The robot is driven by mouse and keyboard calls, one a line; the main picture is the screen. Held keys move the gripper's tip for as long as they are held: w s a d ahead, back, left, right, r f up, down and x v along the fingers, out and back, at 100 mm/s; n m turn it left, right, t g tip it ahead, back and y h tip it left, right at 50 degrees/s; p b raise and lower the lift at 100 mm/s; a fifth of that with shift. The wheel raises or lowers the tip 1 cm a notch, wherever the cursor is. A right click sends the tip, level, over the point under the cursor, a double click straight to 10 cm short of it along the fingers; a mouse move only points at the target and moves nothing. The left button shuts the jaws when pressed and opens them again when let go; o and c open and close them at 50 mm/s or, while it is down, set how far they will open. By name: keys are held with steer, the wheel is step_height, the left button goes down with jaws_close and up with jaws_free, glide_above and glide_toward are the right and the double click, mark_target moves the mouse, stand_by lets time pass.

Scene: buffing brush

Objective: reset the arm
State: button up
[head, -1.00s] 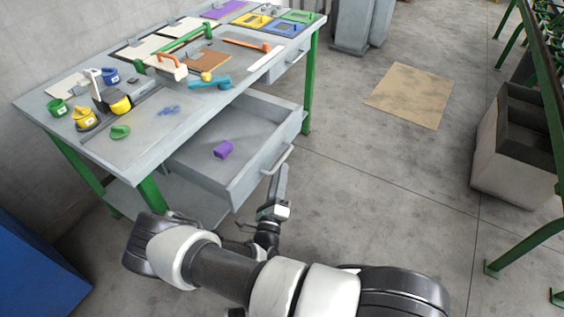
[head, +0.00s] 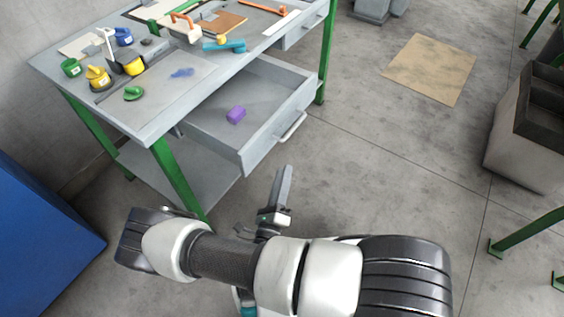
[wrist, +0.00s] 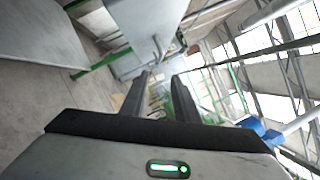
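My arm is folded low across the bottom of the head view, in front of the workbench. My gripper (head: 285,176) points up and away from me, over the floor just in front of the open drawer (head: 214,153). It is apart from the drawer handle (head: 292,127). In the wrist view, the two dark fingers of my gripper (wrist: 160,78) stand apart with an empty gap between them.
The grey workbench (head: 165,105) with green legs holds several tools and pots. A purple block (head: 236,115) lies in the drawer. A blue cabinet (head: 40,240) stands at left and a grey bin (head: 520,150) at right. The floor between bench and bin is clear around a brown mat (head: 432,68).

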steer(key=s+d+r+m+g+h, duration=0.1)
steer(key=s+d+r+m+g, duration=0.25)
steer(key=r+m+g, duration=0.55)
steer(key=s+d+r+m+g+h, duration=0.15)
steer(key=d+r+m+g, duration=0.4)
steer(key=m, duration=0.55)
steer(key=s+d+r+m+g+h, duration=0.1)
steer(key=s+d+r+m+g, duration=0.2)
steer(key=r+m+g, duration=0.5)
steer(key=s+r+m+t+y+p, duration=0.2)
steer(key=r+m+p, duration=0.3)
steer(key=r, duration=0.5)
steer(key=s+a+r+m+t+y+p, duration=0.1)
steer(key=s+r+m+t+y+p, duration=0.1)
steer(key=r, duration=0.9)
steer(key=s+a+r+m+t+y+p, duration=0.1)
steer(key=r+m+t+y+p, duration=0.3)
steer(key=r+m, duration=0.5)
steer(key=s+r+y+p, duration=0.1)
steer(key=y+p, duration=0.1)
steer(key=p, duration=0.1)
steer(key=shift+a+r+t+p, duration=0.15)
steer(key=shift+r+t+p, duration=0.05)
steer(key=shift+t+p, duration=0.15)
